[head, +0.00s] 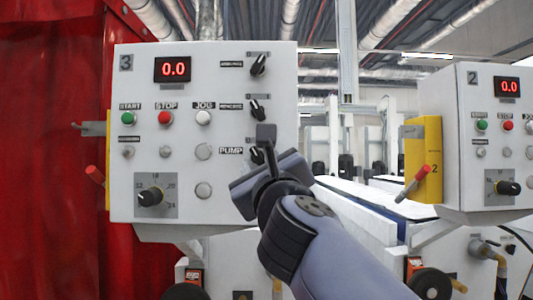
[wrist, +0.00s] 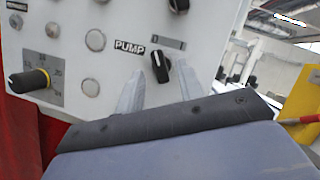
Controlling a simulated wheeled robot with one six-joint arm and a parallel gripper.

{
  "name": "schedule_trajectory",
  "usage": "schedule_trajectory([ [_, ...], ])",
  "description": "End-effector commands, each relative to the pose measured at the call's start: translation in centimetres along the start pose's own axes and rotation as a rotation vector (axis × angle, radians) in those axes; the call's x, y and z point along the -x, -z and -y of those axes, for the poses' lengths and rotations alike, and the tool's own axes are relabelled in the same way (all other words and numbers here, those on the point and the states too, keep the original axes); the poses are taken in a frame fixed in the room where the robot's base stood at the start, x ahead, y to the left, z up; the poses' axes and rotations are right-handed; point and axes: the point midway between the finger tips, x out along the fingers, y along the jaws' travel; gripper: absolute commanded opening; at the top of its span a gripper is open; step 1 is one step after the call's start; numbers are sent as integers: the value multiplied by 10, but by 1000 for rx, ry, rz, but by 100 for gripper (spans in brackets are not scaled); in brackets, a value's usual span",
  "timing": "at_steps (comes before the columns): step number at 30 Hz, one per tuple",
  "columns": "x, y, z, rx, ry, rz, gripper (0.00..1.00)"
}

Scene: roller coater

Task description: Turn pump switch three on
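The control panel marked 3 (head: 218,120) faces me at the left of the head view. Its pump switch (head: 257,156) is a black rotary knob right of the PUMP label (head: 231,150), partly hidden by my gripper (head: 267,158). In the wrist view, the pump switch (wrist: 160,66) stands nearly upright with a slight tilt, right of the PUMP label. My gripper (wrist: 159,84) is open, with one fingertip low on each side of the knob. I see no clear contact, and I cannot tell the depth gap.
Two similar black knobs (head: 258,65) (head: 257,109) sit above the pump switch. Start, stop and jog buttons (head: 203,118) and a speed dial (head: 150,196) are to the left. A second panel (head: 463,140) marked 2 stands at the right. A red curtain (head: 50,150) is at far left.

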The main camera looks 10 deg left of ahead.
Motion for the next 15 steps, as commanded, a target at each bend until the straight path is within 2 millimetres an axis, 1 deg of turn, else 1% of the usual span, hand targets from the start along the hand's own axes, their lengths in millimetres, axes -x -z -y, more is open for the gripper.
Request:
schedule_trajectory([
  [1,-8,-1,1,1,1,-2,35],
  [6,-19,0,0,0,0,-1,35],
  [15,-21,0,0,-1,0,0,35],
])
